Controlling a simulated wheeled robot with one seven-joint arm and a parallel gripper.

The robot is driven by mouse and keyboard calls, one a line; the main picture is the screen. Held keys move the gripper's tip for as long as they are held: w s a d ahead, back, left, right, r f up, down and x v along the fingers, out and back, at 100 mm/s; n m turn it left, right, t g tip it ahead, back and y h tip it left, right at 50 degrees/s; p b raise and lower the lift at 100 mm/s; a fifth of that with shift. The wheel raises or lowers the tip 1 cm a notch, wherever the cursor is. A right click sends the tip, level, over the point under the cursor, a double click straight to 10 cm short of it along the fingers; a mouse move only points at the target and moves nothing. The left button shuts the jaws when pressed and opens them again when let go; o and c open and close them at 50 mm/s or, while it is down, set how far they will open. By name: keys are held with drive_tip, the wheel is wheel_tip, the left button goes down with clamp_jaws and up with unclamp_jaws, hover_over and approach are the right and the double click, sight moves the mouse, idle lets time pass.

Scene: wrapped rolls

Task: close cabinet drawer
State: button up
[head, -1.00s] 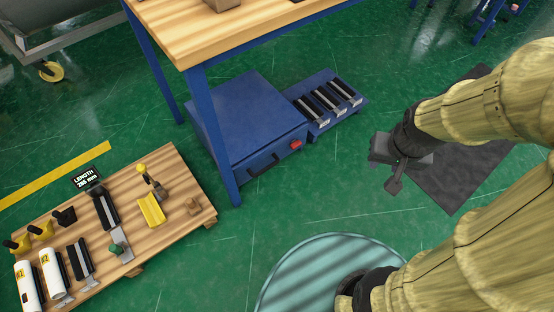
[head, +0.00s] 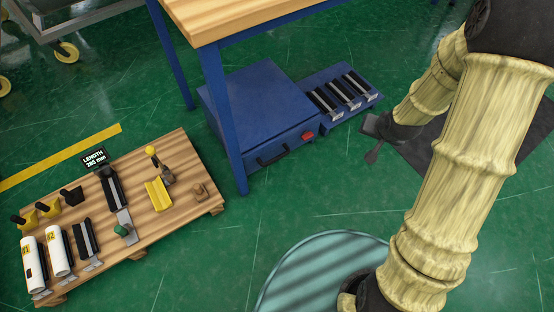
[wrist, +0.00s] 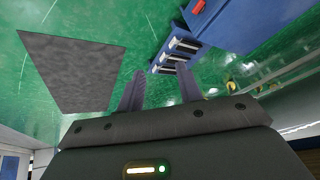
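The blue cabinet (head: 258,112) stands on the green floor under the workbench. Its front carries a black handle (head: 272,157) and a red button (head: 308,136). I cannot tell whether its drawer stands out from the body. The cabinet also shows at the upper right of the wrist view (wrist: 232,22). My gripper (head: 373,138) is to the right of the cabinet, apart from it, partly hidden by my arm in the head view. In the wrist view its two fingers (wrist: 160,75) are spread, with nothing between them.
A blue rack with black rollers (head: 341,103) lies beside the cabinet on the right. A workbench leg (head: 226,130) stands before the cabinet. A wooden pallet (head: 185,217) with white rolls and tools lies at left. A dark mat (wrist: 75,72) lies on the floor.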

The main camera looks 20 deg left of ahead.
sight(277, 157)
drive_tip(key=w+a+f+m+t+y+b, duration=0.1)
drive_tip(key=w+a+f+y, duration=0.1)
drive_tip(key=a+f, duration=0.5)
drive_tip(key=w+a+f+m+t+y+b, duration=0.1)
drive_tip(key=w+a+f+y+b, duration=0.15)
drive_tip(key=f, duration=0.85)
drive_tip(key=s+a+f+m+t+y+b, duration=0.1)
drive_tip(key=s+a+f+m+y, duration=0.1)
drive_tip(key=s+f, duration=0.3)
drive_tip(key=s+a+f+m+t+y, duration=0.1)
drive_tip(key=s+a+f+m+y, duration=0.2)
drive_tip(key=f, duration=0.7)
drive_tip(key=shift+s+a+m+y+b, duration=0.35)
drive_tip(key=shift+s+a+y, duration=0.2)
drive_tip(key=shift+s+a, duration=0.65)
drive_tip(key=shift+t, duration=0.3)
drive_tip(key=b+x, duration=0.8)
drive_tip(key=x, duration=0.9)
drive_tip(key=shift+w+a+f, duration=0.1)
